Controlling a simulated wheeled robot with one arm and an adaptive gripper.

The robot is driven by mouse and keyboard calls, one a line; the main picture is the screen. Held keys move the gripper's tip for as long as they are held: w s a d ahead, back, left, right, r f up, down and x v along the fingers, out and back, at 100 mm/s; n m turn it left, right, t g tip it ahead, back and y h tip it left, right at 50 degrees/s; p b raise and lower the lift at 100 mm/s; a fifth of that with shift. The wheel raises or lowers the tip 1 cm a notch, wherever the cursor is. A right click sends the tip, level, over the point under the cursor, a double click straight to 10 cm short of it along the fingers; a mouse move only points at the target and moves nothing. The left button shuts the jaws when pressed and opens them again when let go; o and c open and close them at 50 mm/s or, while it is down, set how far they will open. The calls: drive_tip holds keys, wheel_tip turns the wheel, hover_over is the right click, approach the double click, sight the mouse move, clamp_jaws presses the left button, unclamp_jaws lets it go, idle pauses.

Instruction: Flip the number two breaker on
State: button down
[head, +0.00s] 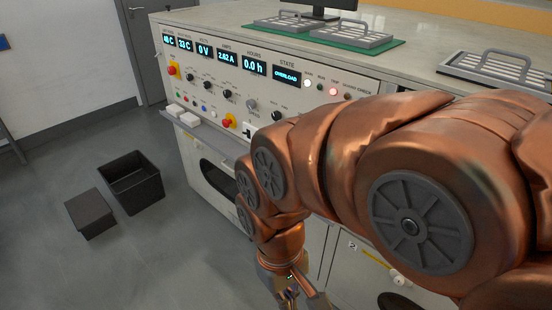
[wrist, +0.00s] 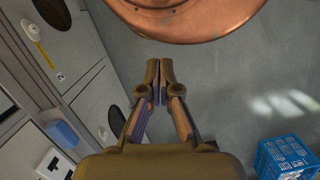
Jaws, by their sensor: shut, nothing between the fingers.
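The control panel (head: 262,88) runs along the front of the bench in the head view, with lit displays, buttons and knobs. Its state display (head: 287,77) reads OVERLOAD, and a red lamp (head: 333,91) glows beside it. I cannot make out a number two breaker; my arm covers the panel's right part. A door labelled 2 (head: 352,246) with a yellow strip is below; its label also shows in the wrist view (wrist: 60,76). My gripper (head: 291,288) is low in front of the cabinet. In the wrist view my gripper (wrist: 159,72) is shut and empty, pointing over the floor.
Metal trays (head: 352,37) stand on the bench top on a green mat. A black open bin (head: 131,181) and a dark box (head: 90,213) stand on the floor at left. A blue crate (wrist: 287,158) is at lower right in the wrist view. Grey floor between is clear.

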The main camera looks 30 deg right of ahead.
drive_tip(key=w+d+f+n+g+h+b, duration=0.15)
drive_tip(key=w+d+n+h+b, duration=0.35)
drive_tip(key=w+d, duration=0.55)
drive_tip(key=w+d+f+n+g+h+b, duration=0.1)
drive_tip(key=w+d+f+n+h+b, duration=0.15)
drive_tip(key=w+d+h+b, duration=0.75)
drive_tip(key=w+f+n+t+h+b, duration=0.1)
drive_tip(key=w+f+n+t, duration=0.2)
drive_tip(key=w, duration=0.5)
drive_tip(key=w+a+f+n+t+h+b, duration=0.1)
drive_tip(key=w+f+n+t+h, duration=0.1)
drive_tip(key=w+f+n, duration=0.3)
drive_tip(key=w+a+f+n+t+h+b, duration=0.1)
drive_tip(key=w+f+n+t, duration=0.2)
drive_tip(key=w, duration=0.9)
drive_tip(key=shift+w+f+n+t+h, duration=0.35)
drive_tip(key=shift+n+t, duration=0.3)
drive_tip(key=shift+n, duration=0.5)
drive_tip(key=b+x, duration=0.2)
drive_tip(key=x, duration=0.8)
